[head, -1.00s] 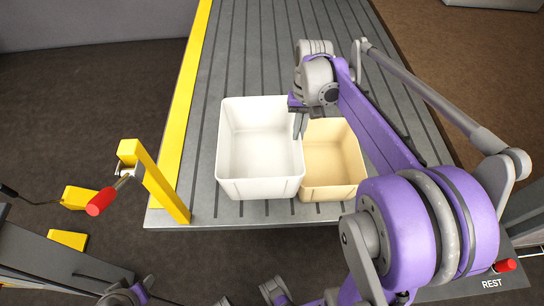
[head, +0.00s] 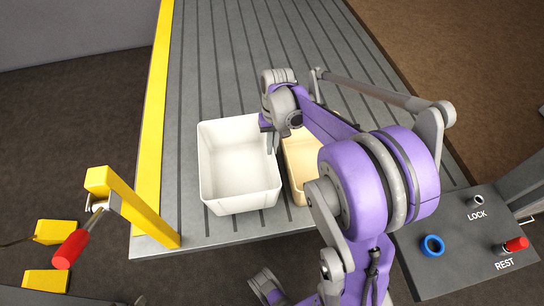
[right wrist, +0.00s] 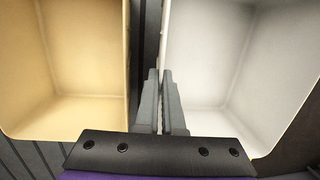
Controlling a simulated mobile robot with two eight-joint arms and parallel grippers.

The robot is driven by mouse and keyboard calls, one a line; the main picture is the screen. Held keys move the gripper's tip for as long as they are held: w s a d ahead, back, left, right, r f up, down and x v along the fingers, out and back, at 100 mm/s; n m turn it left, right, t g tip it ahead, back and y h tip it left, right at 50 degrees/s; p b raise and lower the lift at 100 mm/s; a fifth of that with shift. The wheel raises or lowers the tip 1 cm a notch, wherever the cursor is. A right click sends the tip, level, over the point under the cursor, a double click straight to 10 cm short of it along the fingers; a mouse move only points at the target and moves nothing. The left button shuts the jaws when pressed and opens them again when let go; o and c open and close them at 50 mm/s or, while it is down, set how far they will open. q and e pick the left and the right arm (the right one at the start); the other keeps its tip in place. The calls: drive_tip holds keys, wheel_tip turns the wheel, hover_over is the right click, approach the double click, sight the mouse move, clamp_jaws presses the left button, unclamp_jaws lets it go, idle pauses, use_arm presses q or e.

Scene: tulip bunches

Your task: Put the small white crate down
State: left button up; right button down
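The small white crate (head: 238,195) is upright and empty at the near end of the grey slatted table, just left of a beige crate (head: 300,186). My right gripper (head: 270,142) is at the white crate's right wall, one finger inside and one in the narrow gap between the crates. In the right wrist view the fingers (right wrist: 161,105) are close together on the white crate's wall (right wrist: 215,60). I cannot tell whether the crate's underside touches the table. My left gripper is out of view.
The table (head: 215,60) is clear behind the crates. A yellow strip (head: 155,120) runs along its left edge. A yellow post with a red-handled lever (head: 72,248) stands at the near left. A panel marked LOCK and REST (head: 455,245) is at the right.

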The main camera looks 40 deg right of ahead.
drive_tip(key=shift+f+b, duration=0.3)
drive_tip(key=shift+f, duration=1.7)
drive_tip(key=c, duration=1.5)
unclamp_jaws()
drive_tip(key=shift+f, duration=0.2)
drive_tip(key=o, duration=0.5)
drive_tip(key=shift+c, duration=0.2)
drive_tip(key=shift+r, duration=0.1)
